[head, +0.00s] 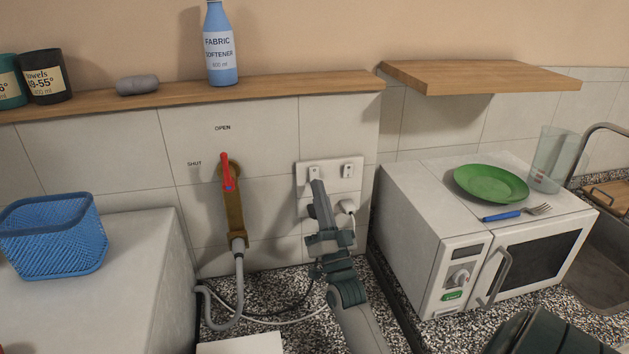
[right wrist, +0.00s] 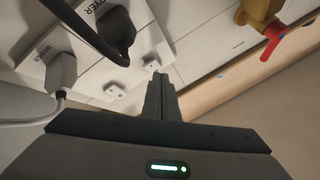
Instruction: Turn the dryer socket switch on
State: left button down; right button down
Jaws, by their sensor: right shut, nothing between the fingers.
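A white double socket plate (head: 330,184) is on the tiled wall right of the brass tap. Its left rocker switch, the dryer switch (head: 314,172), sits above the left plug; in the right wrist view this switch (right wrist: 151,66) is on the side of the "DRYER" label and black lead. The other switch (head: 347,170) is to its right. My right gripper (head: 317,183) is shut and empty, its tips just below the dryer switch in the head view. In the right wrist view the tips (right wrist: 160,76) are close to that switch; contact and on or off cannot be told. My left gripper is out of view.
A brass tap with a red lever (head: 227,172) and grey hose is left of the socket. A wooden shelf (head: 270,87) with a softener bottle (head: 219,45) is above. A microwave (head: 480,240) with a green plate (head: 490,183) is at right, a blue basket (head: 53,236) at left.

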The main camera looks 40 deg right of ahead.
jog(key=shift+w+d, duration=0.35)
jog(key=shift+w, duration=0.25)
dwell(1.1)
jog(key=shift+s, duration=0.1)
jog(key=shift+s+a, duration=0.35)
jog(key=shift+s, duration=0.2)
dwell(0.3)
jog(key=s, duration=0.1)
jog(key=s+a+p, duration=0.1)
jog(key=s, duration=0.1)
jog(key=s+a+p, duration=0.1)
jog(key=shift+s+a+r, duration=0.2)
jog(key=shift+r, duration=0.15)
jog(key=shift+f, duration=0.1)
dwell(0.7)
